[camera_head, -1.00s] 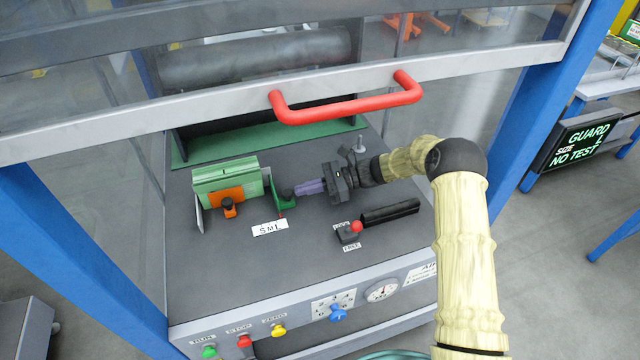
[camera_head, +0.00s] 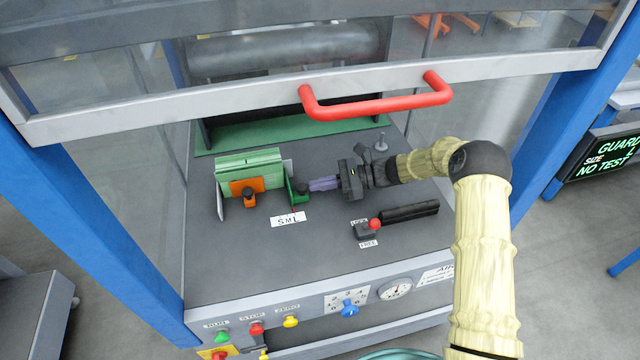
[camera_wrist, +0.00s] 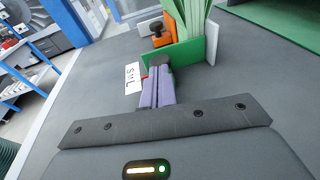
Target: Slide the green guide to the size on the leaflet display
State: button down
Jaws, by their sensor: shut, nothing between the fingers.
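The green guide (camera_head: 299,190), with a dark knob, stands right of a leaflet stack (camera_head: 250,170) that has an orange clamp (camera_head: 243,187). In the wrist view the guide (camera_wrist: 184,54) is just beyond my fingertips. The S M L label (camera_head: 288,219) lies in front of it; it reads clearly in the wrist view (camera_wrist: 132,78), with L nearest my gripper. A red mark sits by the label; I cannot tell its exact letter. My gripper (camera_head: 310,184) has purple fingers, shut and empty, against or very close to the guide's knob side.
A raised guard with a red handle (camera_head: 375,106) hangs above the deck. A red-knobbed lever (camera_head: 370,228) and a black bar (camera_head: 410,211) are front right of my gripper. Panel buttons and dials line the front edge. The deck's front left is clear.

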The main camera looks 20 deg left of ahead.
jog(key=p+v, duration=0.1)
jog(key=v, duration=0.9)
jog(key=shift+p, duration=0.35)
